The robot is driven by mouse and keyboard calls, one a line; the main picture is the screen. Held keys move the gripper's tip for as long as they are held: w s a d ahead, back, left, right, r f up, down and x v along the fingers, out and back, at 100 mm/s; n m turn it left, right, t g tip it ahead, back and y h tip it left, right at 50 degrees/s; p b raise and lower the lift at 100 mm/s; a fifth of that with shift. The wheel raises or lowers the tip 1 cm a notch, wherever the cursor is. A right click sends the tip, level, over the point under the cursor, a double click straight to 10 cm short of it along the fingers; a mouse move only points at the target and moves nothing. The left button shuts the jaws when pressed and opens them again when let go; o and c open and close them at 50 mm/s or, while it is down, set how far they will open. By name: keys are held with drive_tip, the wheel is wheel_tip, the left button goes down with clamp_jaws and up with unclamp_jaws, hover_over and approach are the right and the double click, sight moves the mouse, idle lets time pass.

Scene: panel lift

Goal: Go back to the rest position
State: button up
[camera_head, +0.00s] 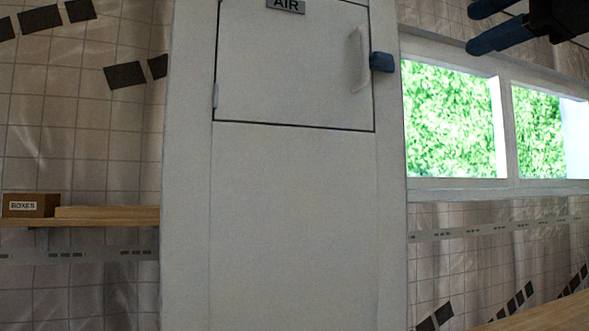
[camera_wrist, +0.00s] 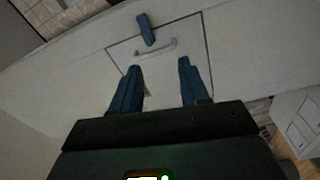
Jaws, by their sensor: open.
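My gripper (camera_head: 492,25) shows at the top right of the head view, with its blue fingers in front of the wall above the window. In the wrist view my gripper (camera_wrist: 161,68) is open and nothing is between its fingers. The white panel door (camera_head: 290,65) marked AIR is shut in the tall white cabinet front. It has a pale handle (camera_head: 358,60) near its right edge. A blue latch block (camera_head: 381,62) sits beside that edge. The wrist view also shows the handle (camera_wrist: 156,48) and latch block (camera_wrist: 146,28) beyond the fingertips.
A wooden shelf (camera_head: 110,222) with a box labelled BOXES (camera_head: 31,205) is at the left. A window (camera_head: 450,120) is at the right. A wooden surface (camera_head: 545,315) shows at the lower right. White drawers (camera_wrist: 298,122) show in the wrist view.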

drive_tip(key=w+d+f+m+t, duration=0.1)
drive_tip(key=w+f+m, duration=0.35)
drive_tip(key=f, duration=0.75)
drive_tip(key=w+d+f+m, duration=0.1)
drive_tip(key=w+f+m, duration=0.3)
drive_tip(key=f, duration=0.8)
drive_tip(key=s+a+f+m+h, duration=0.15)
drive_tip(key=s+f+m, duration=0.25)
drive_tip(key=f, duration=0.7)
drive_tip(key=s+f+m+h, duration=0.3)
drive_tip(key=f+m, duration=0.1)
drive_tip(key=f, duration=0.7)
drive_tip(key=s+a+f+m+g+h, duration=0.2)
drive_tip(key=s+f+m, duration=0.2)
drive_tip(key=s+f, duration=1.2)
drive_tip(key=s+g, duration=0.1)
drive_tip(key=s, duration=2.1)
drive_tip(key=shift+s+a+f, duration=0.3)
drive_tip(key=shift+a, duration=0.15)
drive_tip(key=shift+n, duration=0.25)
